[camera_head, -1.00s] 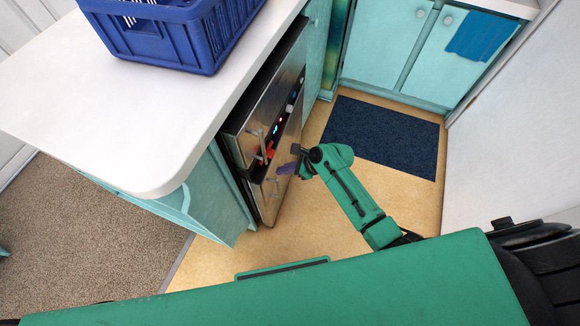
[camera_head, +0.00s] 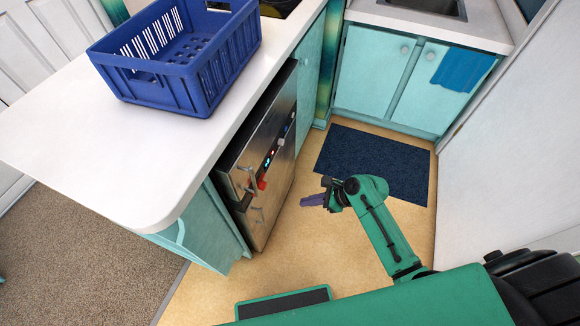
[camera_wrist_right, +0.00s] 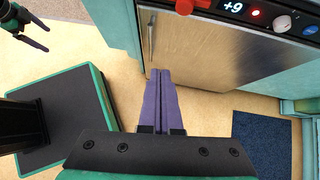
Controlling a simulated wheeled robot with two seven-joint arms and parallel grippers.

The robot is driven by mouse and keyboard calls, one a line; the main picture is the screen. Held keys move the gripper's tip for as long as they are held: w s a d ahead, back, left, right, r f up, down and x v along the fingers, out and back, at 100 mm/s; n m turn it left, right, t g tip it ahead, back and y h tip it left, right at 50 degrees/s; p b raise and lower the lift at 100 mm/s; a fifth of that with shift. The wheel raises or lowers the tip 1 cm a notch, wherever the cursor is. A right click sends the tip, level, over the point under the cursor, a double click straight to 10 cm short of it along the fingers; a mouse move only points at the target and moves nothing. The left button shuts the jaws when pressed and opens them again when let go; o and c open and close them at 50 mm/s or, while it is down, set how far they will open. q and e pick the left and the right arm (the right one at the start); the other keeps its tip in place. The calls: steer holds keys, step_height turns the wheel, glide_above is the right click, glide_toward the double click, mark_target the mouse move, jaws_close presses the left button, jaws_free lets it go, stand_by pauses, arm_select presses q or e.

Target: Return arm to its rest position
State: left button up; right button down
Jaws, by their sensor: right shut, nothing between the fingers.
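My right gripper (camera_head: 314,200) is at the end of the green arm that reaches out over the tan floor in the head view. Its purple fingers are together and empty. They also show shut in the right wrist view (camera_wrist_right: 160,84), pointing toward the steel appliance front (camera_wrist_right: 205,50). In the head view the gripper stands apart from the steel appliance (camera_head: 270,165), to its right. My left gripper (camera_wrist_right: 33,32) shows only at the top left corner of the right wrist view, its dark fingers spread, with nothing seen between them.
A white counter (camera_head: 90,150) with a blue crate (camera_head: 185,85) on it is at the left. Teal cabinets (camera_head: 375,75) and a dark blue mat (camera_head: 340,150) lie ahead. A white wall surface (camera_head: 510,185) bounds the right. Tan floor (camera_head: 285,260) is clear around the right arm.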

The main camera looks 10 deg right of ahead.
arm_select(q)
steer(key=shift+d, duration=0.15)
arm_select(e)
steer(key=s+d+f+n+h, duration=0.2)
steer(key=s+d+f+n, duration=0.15)
steer(key=f, duration=0.25)
steer(key=s+d+f+n+g+h, duration=0.1)
steer(key=s+d+f+n, duration=0.25)
steer(key=f, duration=0.35)
steer(key=s+d+f+n+h, duration=0.2)
steer(key=s+f+n, duration=0.15)
steer(key=f, duration=0.25)
arm_select(q)
steer(key=shift+d+r, duration=0.15)
steer(key=shift+d, duration=0.05)
arm_select(e)
steer(key=s+d+f+n+g+h, duration=0.1)
steer(key=s+d+f+n, duration=0.1)
steer(key=s+f+n, duration=0.2)
steer(key=s+d+f+n+g+h, duration=0.1)
steer(key=s+f+n, duration=0.3)
steer(key=s+n, duration=0.7)
steer(key=s+d+h, duration=0.1)
steer(key=s, duration=0.3)
steer(key=shift+s+d, duration=0.15)
